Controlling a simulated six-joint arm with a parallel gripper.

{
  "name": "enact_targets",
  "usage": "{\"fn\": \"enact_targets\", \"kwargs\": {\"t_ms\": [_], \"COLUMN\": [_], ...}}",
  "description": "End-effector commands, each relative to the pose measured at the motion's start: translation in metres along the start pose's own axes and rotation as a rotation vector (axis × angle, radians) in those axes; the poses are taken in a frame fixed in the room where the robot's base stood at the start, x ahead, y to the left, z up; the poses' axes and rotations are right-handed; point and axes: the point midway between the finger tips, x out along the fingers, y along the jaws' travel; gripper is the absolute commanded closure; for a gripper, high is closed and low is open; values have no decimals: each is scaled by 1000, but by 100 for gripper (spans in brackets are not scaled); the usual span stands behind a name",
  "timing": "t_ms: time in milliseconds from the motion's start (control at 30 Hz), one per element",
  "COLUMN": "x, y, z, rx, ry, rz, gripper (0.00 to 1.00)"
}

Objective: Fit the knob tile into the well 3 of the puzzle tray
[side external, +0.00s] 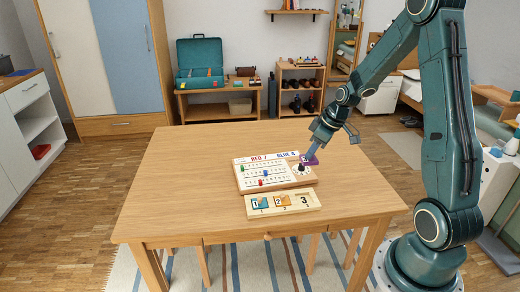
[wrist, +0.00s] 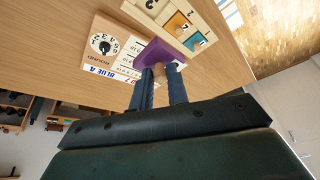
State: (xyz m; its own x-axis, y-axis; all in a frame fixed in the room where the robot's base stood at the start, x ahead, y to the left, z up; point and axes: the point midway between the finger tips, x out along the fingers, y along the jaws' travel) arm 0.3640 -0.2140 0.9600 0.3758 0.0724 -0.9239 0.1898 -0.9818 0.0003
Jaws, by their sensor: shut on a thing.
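A purple knob tile (side external: 310,161) is held in my gripper (side external: 312,153), above the right end of the scoreboard, clear of the tray. It also shows in the wrist view (wrist: 160,52), between and beyond my fingertips (wrist: 159,71). The gripper is shut on its knob, which the fingers mostly hide. The wooden puzzle tray (side external: 285,212) lies near the front of the table. Wells 1 and 2 hold picture tiles in blue and orange (side external: 259,202). Well 3 (side external: 305,200) at the right end looks empty. The tray shows at the top of the wrist view (wrist: 205,45).
A scoreboard (side external: 245,177) with coloured pegs and a black dial lies just behind the tray. The wooden table (side external: 180,190) is bare to the left and right. A drawer knob (side external: 267,236) sits on its front edge.

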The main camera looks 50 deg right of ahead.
Motion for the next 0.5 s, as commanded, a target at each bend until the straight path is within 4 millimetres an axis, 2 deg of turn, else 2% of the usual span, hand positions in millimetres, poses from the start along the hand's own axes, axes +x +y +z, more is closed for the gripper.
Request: {"fn": "enact_targets", "kwargs": {"t_ms": [100,500], "x": [22,80], "y": [-2,-1], "z": [10,34], "rx": [2,2], "ry": [-4,-3], "rz": [-5,-4], "gripper": [100,100]}}
